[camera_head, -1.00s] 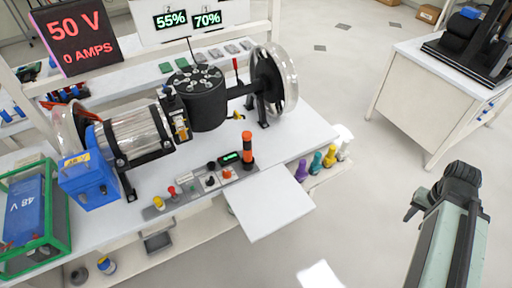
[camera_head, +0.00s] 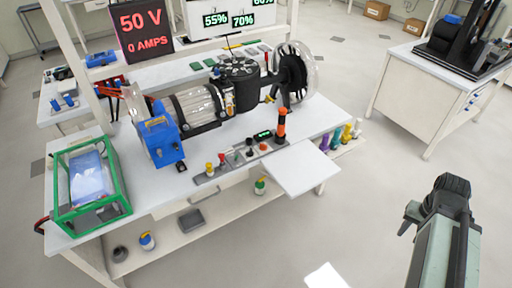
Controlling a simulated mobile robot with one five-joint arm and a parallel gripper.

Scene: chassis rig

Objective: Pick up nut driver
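I cannot tell for sure which thing is the nut driver. Several small coloured handles, purple (camera_head: 324,142), teal (camera_head: 336,138), yellow (camera_head: 347,132) and white (camera_head: 357,128), stand in a row at the right end of the workbench and may be tools. They are too small to tell apart by type. My gripper (camera_head: 440,190) is dark, at the end of my pale green arm at the lower right, over the floor and well apart from the bench. Its fingers are seen from behind, so their opening is hidden. I see nothing held in it.
The workbench (camera_head: 225,200) carries a motor rig (camera_head: 205,108), a control panel (camera_head: 215,172) with an orange-black post (camera_head: 281,126), and a green-framed battery box (camera_head: 88,185). A white leaf (camera_head: 305,168) juts from its front. A second table (camera_head: 415,85) stands right. Floor between is clear.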

